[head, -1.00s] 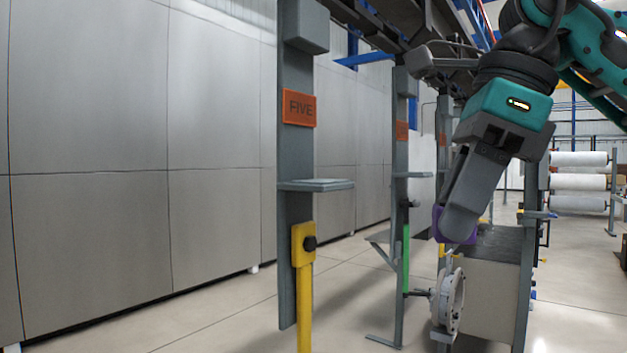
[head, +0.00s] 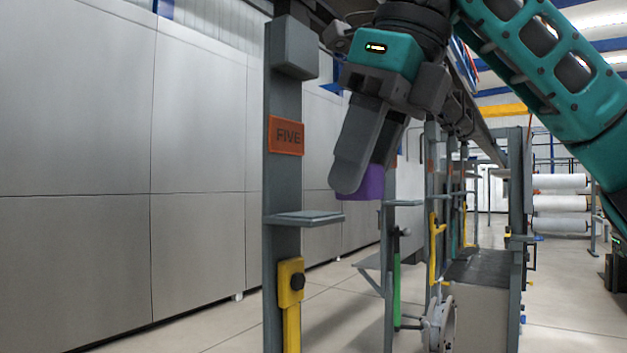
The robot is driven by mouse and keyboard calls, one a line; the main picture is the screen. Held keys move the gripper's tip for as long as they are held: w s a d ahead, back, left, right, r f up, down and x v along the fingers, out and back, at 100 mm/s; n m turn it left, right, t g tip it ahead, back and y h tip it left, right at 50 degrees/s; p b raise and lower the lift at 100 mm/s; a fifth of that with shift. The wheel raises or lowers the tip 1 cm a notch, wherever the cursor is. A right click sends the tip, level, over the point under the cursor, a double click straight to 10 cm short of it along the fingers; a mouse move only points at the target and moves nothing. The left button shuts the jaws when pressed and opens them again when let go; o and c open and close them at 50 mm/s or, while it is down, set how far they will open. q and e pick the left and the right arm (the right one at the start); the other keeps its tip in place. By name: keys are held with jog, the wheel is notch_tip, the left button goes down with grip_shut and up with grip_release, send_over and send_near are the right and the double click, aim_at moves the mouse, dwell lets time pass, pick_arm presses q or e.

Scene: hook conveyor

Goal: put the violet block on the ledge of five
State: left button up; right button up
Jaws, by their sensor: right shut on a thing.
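The violet block (head: 373,183) is held at the fingertips of my right gripper (head: 362,180), which is shut on it; the fingers hide part of the block. The post marked FIVE (head: 284,175) stands left of the gripper, with an orange sign (head: 286,136). Its ledge (head: 305,218) is a flat grey shelf below the sign, bare on top. In the picture the block is to the right of the ledge and a little higher, apart from it. My left gripper is out of view.
A yellow bar with a black knob (head: 290,285) hangs on the post under the ledge. A grey box (head: 293,50) juts out near its top. More posts, a green bar (head: 397,290) and a dark-topped bench (head: 480,270) stand to the right. Grey wall panels (head: 75,190) fill the left.

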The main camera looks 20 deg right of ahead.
aim_at(302, 215)
jog(key=shift+w+a, duration=0.5)
jog(key=shift+w, duration=0.15)
jog(key=w+a, duration=0.1)
jog(key=w+a+f, duration=0.1)
jog(key=w, duration=0.1)
jog(key=shift+w+a+p, duration=0.15)
jog(key=shift+a+p, duration=0.15)
jog(key=shift+f, duration=0.2)
jog(key=shift+d, duration=0.2)
jog(key=shift+a, duration=0.1)
jog(key=shift+f, duration=0.15)
jog(key=o, duration=1.1)
jog(key=shift+c, duration=0.2)
